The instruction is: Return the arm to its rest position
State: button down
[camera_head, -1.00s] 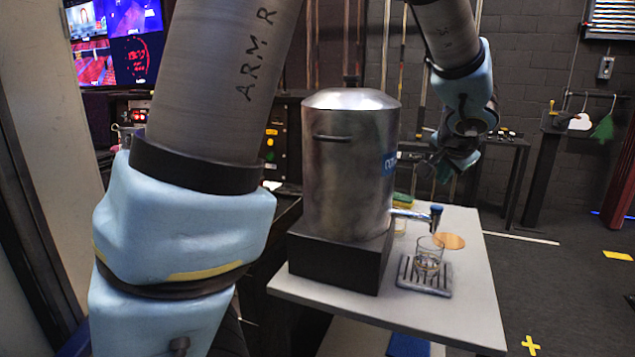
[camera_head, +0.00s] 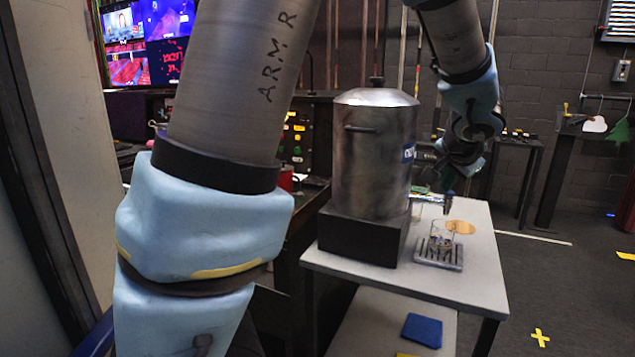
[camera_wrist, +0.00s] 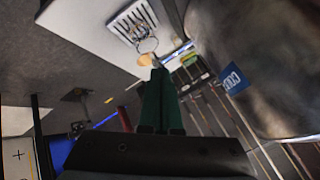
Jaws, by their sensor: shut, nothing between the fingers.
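My arm (camera_head: 235,90) reaches from the left foreground, over the back, and down on the right of the steel dispenser. In the head view my gripper (camera_head: 447,182) hangs just above the dispenser's tap (camera_head: 447,205); I cannot tell whether it touches. In the wrist view its dark green fingers (camera_wrist: 161,75) are together with nothing between them. The steel dispenser (camera_head: 373,155) stands upright on a black base. A clear glass (camera_head: 441,238) stands on the drip tray (camera_head: 440,257) below the tap. The glass also shows in the wrist view (camera_wrist: 147,44).
The dispenser stands on a grey table (camera_head: 470,285), with a round wooden coaster (camera_head: 461,227) behind the glass. A blue cloth (camera_head: 422,330) lies on the lower shelf. A red mug (camera_head: 286,179) is behind my arm. Open floor lies right of the table.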

jog(key=s+a+f+n+g+y, duration=0.2)
jog(key=a+f+n, duration=0.2)
jog(key=a, duration=0.9)
jog(key=s+a+f+n+g+y, duration=0.1)
jog(key=s+a+f+n+g, duration=0.3)
jog(key=a, duration=1)
jog(key=s+a+f+n, duration=0.3)
jog(key=s+a, duration=0.2)
jog(key=a, duration=0.1)
jog(key=shift+a+f+g+h, duration=0.3)
jog(key=shift+g, duration=0.1)
